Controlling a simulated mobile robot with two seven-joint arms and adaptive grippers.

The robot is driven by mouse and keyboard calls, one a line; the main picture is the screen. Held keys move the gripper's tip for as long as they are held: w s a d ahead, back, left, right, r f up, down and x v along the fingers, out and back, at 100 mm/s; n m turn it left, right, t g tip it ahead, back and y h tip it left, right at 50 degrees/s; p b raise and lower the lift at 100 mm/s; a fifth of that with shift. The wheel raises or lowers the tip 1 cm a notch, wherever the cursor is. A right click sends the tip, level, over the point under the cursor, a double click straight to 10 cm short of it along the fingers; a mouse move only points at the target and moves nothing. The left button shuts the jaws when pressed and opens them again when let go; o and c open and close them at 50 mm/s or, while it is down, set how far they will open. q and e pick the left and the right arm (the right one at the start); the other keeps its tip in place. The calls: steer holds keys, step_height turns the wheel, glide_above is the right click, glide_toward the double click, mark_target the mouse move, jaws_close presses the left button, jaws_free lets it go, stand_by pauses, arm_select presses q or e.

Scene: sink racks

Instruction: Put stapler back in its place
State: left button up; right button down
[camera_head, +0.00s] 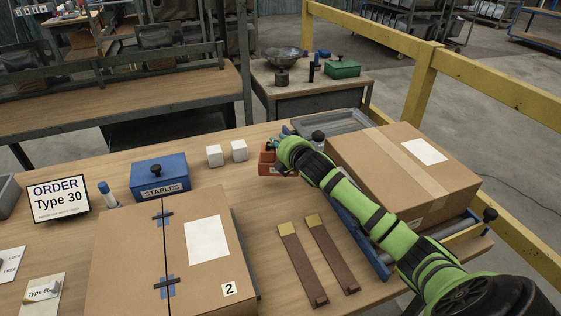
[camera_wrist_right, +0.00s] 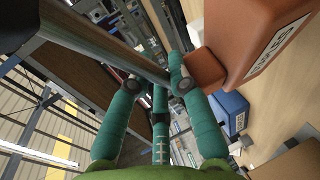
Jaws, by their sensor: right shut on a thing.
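My right gripper (camera_head: 277,142) is at the far side of the workbench and points away from me. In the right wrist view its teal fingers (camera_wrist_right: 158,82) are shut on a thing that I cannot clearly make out. A labelled orange-brown box (camera_head: 267,161) is right beside the fingers; it also shows large in the wrist view (camera_wrist_right: 262,42), with a smaller orange-brown part against one finger. I cannot pick out the stapler with certainty. My left gripper is not in view.
A taped carton (camera_head: 385,165) and a grey tray (camera_head: 345,121) are at the right. Clear wood lies before the cubes.

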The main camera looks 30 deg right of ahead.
steer(key=shift+f, duration=2.2)
steer(key=shift+f, duration=0.15)
steer(key=c, duration=1.2)
jaws_free()
steer(key=shift+f, duration=0.15)
steer(key=shift+o, duration=0.2)
steer(key=shift+s, duration=0.1)
steer(key=shift+s+a+r, duration=0.1)
steer(key=shift+s+r, duration=0.1)
steer(key=shift+s, duration=0.2)
steer(key=s+a+b, duration=0.1)
steer(key=s+a, duration=0.1)
steer(key=s, duration=1)
steer(key=shift+r, duration=0.15)
steer(key=shift+s+a, duration=0.1)
steer(key=shift+a, duration=0.05)
